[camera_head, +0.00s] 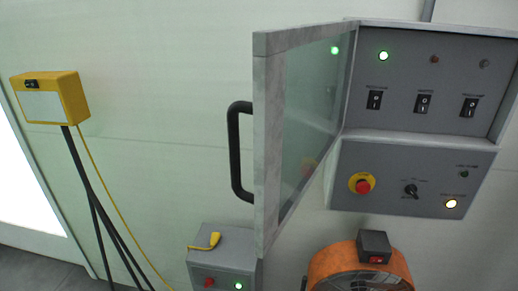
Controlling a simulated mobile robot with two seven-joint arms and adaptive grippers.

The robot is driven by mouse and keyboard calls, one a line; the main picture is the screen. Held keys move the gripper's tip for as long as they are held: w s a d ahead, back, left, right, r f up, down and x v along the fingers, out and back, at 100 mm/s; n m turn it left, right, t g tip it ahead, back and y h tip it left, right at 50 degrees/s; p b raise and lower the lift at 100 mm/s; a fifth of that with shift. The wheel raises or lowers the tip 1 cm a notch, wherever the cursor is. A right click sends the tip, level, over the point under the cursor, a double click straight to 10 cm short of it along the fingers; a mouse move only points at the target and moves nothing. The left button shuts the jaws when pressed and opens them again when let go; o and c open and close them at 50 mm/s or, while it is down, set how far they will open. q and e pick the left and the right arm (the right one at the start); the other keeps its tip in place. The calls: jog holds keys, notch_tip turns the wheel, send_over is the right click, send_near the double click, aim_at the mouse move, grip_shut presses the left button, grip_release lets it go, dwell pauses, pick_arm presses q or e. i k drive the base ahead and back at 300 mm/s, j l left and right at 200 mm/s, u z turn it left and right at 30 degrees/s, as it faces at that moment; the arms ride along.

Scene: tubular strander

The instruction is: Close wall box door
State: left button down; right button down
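The wall box (440,60) is a grey control panel on the wall at the upper right. It carries lamps, rocker switches and, on the lower face, a red emergency button (362,186) on yellow. Its door (266,150) has a grey frame and a glass pane (312,115). The door stands wide open, hinged at the box's left edge and swung out toward me. A black bar handle (235,150) sits on the door's outer left side. Neither of my grippers shows in the head view.
A small grey box (222,262) with a yellow plug (206,243) stands below the door. An orange round machine (360,268) with a black switch box is at the lower right. The wall between is bare.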

aim_at(270, 47)
jog(key=i+j+z, duration=0.15)
jog(key=j+z, duration=0.35)
jog(key=i+j+z, duration=0.1)
jog(key=j+z, duration=0.2)
jog(key=z, duration=0.15)
jog(key=j+z, duration=0.5)
jog(key=k+l, duration=0.15)
jog(key=k+l+z, duration=0.1)
jog(key=l, duration=0.25)
